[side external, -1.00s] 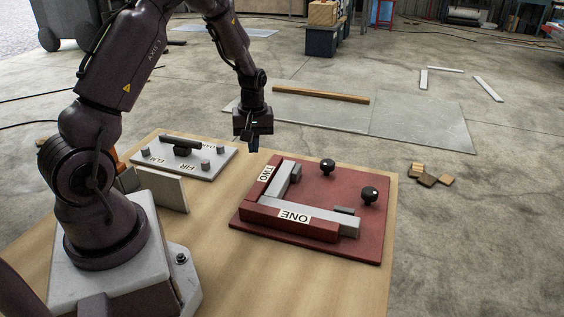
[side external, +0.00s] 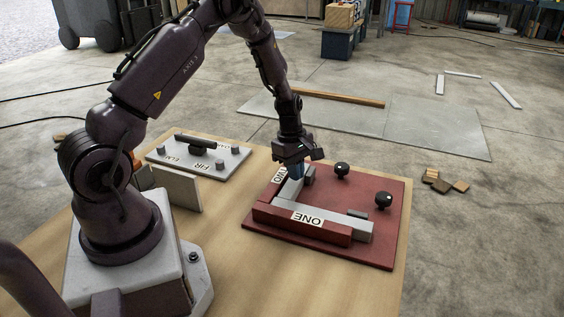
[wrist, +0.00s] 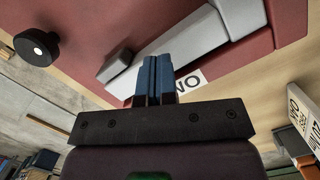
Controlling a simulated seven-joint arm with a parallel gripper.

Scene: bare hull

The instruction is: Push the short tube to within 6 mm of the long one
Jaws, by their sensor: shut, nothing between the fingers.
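The long tube (side external: 352,228), a pale grey square bar next to a label reading ONE, lies along the near side of a red fixture board (side external: 372,252). The short tube (side external: 290,191), also pale grey, lies at an angle to it along the left side, by a label reading TWO. It also shows in the wrist view (wrist: 186,48). My gripper (side external: 297,172) is shut and empty, low at the far end of the short tube; its blue fingers (wrist: 154,78) overlap that end in the wrist view. I cannot tell whether they touch it, nor the gap between the tubes.
Red rails (side external: 298,229) border the tubes. Two black knobs (side external: 341,169) (side external: 383,201) stand on the board's right side. A small grey block (side external: 309,172) is beside my gripper. A grey plate with pegs (side external: 220,163) lies at the left on the wooden table.

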